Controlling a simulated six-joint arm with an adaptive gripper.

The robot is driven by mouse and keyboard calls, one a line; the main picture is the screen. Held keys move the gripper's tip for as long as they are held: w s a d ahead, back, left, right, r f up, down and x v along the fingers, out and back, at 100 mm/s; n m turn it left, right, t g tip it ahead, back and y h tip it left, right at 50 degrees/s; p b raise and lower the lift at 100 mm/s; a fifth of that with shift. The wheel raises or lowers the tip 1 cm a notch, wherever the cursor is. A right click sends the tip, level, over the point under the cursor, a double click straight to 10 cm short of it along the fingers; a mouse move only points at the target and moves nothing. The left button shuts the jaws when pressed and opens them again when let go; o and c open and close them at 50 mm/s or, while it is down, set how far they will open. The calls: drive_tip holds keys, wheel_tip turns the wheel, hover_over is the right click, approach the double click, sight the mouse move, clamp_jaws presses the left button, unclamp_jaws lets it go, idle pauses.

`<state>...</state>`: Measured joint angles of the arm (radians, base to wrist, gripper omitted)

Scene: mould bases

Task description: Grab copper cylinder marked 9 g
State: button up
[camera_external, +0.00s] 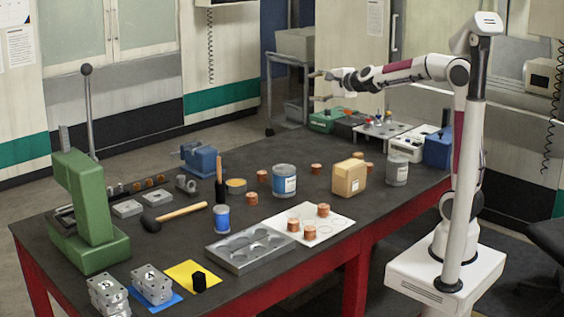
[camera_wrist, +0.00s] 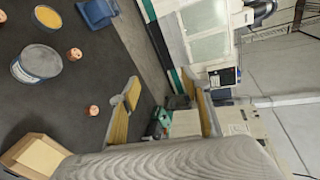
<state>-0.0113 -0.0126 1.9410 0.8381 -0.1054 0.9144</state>
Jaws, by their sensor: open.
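Several copper cylinders are on the dark bench. Three, including one copper cylinder (camera_external: 323,210), stand on a white plate (camera_external: 334,225) with circles. Others stand loose, such as a cylinder (camera_external: 252,199) near the middle and a cylinder (camera_external: 316,168) farther back. In the wrist view one copper cylinder (camera_wrist: 74,54) is near the blue-grey can and another (camera_wrist: 92,110) is nearer my gripper. No weight mark is legible, so I cannot tell which is 9 g. My gripper (camera_external: 318,86) is open and empty, high above the far side of the bench. Its spread fingers also show in the wrist view (camera_wrist: 168,95).
A blue-grey can (camera_external: 284,181), a tan box (camera_external: 349,178), and a grey can (camera_external: 397,171) stand among the cylinders. A metal tray (camera_external: 238,262) lies at the front edge. A green press (camera_external: 88,215) stands at left. The air around my gripper is clear.

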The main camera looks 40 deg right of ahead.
drive_tip(key=w+d+f+m+h, duration=0.3)
drive_tip(key=w+d+m+h, duration=0.3)
drive_tip(key=w+d+m, duration=0.4)
drive_tip(key=d+f+m+g+h, duration=0.5)
drive_tip(key=d+f+m, duration=0.25)
drive_tip(key=m, duration=0.35)
drive_tip(key=s+d+f+m+g, duration=0.1)
drive_tip(key=s+f+m+g, duration=0.3)
drive_tip(key=f, duration=0.3)
drive_tip(key=s+d+f+m+g, duration=0.1)
drive_tip(key=s+f+m+g, duration=0.2)
drive_tip(key=f+m, duration=0.3)
drive_tip(key=s+d+f+m+g+h, duration=0.1)
drive_tip(key=s+f+m+g, duration=0.3)
drive_tip(key=f, duration=0.6)
drive_tip(key=shift+s+d+f+m+g, duration=0.1)
drive_tip(key=shift+s+m+g, duration=0.15)
drive_tip(key=shift+g, duration=0.25)
drive_tip(key=shift+s+m+g, duration=0.1)
drive_tip(key=shift+m+g, duration=0.15)
drive_tip(key=shift+g, duration=0.25)
drive_tip(key=shift+s+f+m, duration=0.3)
drive_tip(key=shift+s+f, duration=0.05)
drive_tip(key=shift+f, duration=0.05)
drive_tip(key=shift+s+d+f+g, duration=0.15)
drive_tip(key=shift+d+f, duration=0.1)
drive_tip(key=shift+d, duration=0.3)
drive_tip(key=shift+s+d+f+g, duration=0.15)
drive_tip(key=shift+d+f, duration=0.05)
drive_tip(key=shift+d, duration=0.3)
